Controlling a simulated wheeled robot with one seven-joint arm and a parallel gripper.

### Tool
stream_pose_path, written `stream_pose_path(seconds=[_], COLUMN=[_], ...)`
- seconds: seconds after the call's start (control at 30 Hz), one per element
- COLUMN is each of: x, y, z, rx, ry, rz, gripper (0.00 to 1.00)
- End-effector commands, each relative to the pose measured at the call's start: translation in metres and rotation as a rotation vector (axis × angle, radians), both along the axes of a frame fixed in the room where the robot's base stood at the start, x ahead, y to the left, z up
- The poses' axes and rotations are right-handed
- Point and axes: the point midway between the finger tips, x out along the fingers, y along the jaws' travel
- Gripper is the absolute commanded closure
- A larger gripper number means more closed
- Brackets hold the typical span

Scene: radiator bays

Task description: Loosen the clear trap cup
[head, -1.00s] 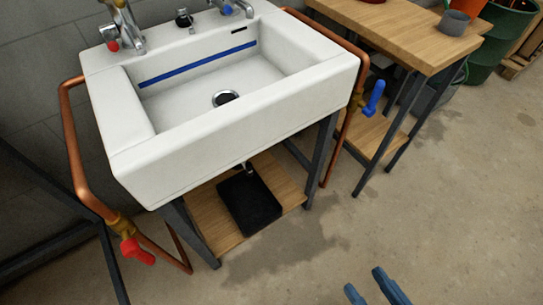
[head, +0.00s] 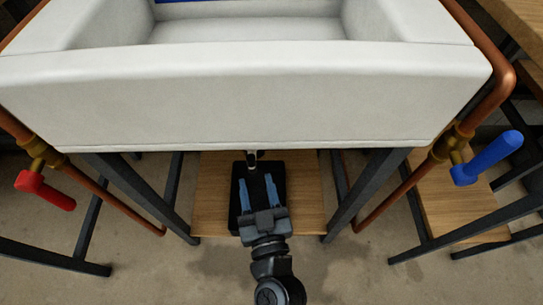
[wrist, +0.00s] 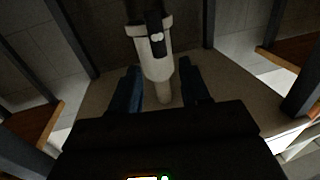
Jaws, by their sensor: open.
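The trap cup (wrist: 157,66) shows in the wrist view as a pale, whitish cup with a narrower lower end, hanging below a white collar and a dark pipe. A small black piece with a pale mark sits on its front. My gripper (wrist: 163,90) is open, with one blue finger on each side of the cup's lower end; I cannot tell whether either touches it. In the head view, my gripper (head: 257,186) reaches under the front of the white sink (head: 240,95). Only a small part of the trap (head: 251,158) shows there; the sink hides the rest.
A black tray (head: 238,215) lies on the wooden shelf (head: 305,190) below. Dark frame legs stand on both sides. A red-handled valve (head: 45,190) is at the left and a blue-handled valve (head: 488,158) at the right, on copper pipes. Floor in front is clear.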

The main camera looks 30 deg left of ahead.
Motion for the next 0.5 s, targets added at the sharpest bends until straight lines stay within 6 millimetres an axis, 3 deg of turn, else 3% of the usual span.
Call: stream_pose_path(seconds=[0.5], x=[0.05], y=[0.045], z=[0.0], rx=[0.001], ry=[0.001], rz=[0.0], gripper=[0.54])
